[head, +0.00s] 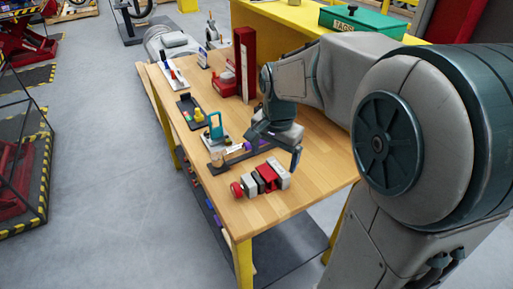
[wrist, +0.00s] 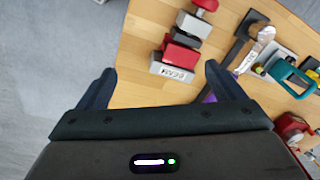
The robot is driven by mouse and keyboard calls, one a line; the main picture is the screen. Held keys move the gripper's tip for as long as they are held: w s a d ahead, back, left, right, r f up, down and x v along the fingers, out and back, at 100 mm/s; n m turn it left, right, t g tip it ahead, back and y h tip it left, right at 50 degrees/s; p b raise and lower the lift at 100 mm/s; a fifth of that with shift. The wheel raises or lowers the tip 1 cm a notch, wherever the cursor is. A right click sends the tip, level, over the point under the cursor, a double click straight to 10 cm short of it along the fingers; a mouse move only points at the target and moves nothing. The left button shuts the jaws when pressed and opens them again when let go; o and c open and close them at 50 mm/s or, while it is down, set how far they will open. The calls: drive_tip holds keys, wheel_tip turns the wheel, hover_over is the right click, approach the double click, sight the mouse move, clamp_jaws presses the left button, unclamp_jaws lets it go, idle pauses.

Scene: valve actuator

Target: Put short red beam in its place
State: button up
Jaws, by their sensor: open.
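My gripper (head: 272,160) is open above the near end of the wooden workbench; its spread fingers also show in the wrist view (wrist: 160,70). A block assembly with red, grey and black parts (head: 262,179) lies on the bench just in front of the fingers. In the wrist view its pale end block with an unclear printed label (wrist: 172,72) is near the space between the fingertips. A red block (wrist: 182,50) sits behind that pale block, with a red knob (wrist: 205,4) at the far end. I cannot tell which red part is the short red beam.
On the bench (head: 310,190) stand a teal-handled item (head: 215,127), a black tray (head: 190,112), a tall red upright (head: 244,62) and a red device (head: 225,84). A purple piece (head: 248,145) lies by my gripper. The near bench corner is clear.

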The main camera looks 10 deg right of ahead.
sight(267, 171)
drive_tip(key=w+f+m+g, duration=0.1)
drive_tip(key=w+f+m, duration=0.2)
drive_tip(key=w+m, duration=0.3)
drive_tip(key=shift+n, duration=0.6)
drive_tip(key=f, duration=0.3)
drive_tip(key=w+f+p, duration=0.1)
drive_tip(key=f, duration=0.4)
drive_tip(key=shift+w+f, duration=0.15)
drive_tip(key=shift+f, duration=0.15)
drive_tip(key=shift+d+f+p, duration=0.15)
drive_tip(key=shift+f+p, duration=0.75)
drive_tip(key=shift+f, duration=1.75)
drive_tip(key=shift+c, duration=0.3)
drive_tip(key=c, duration=1.4)
drive_tip(key=shift+r, duration=0.2)
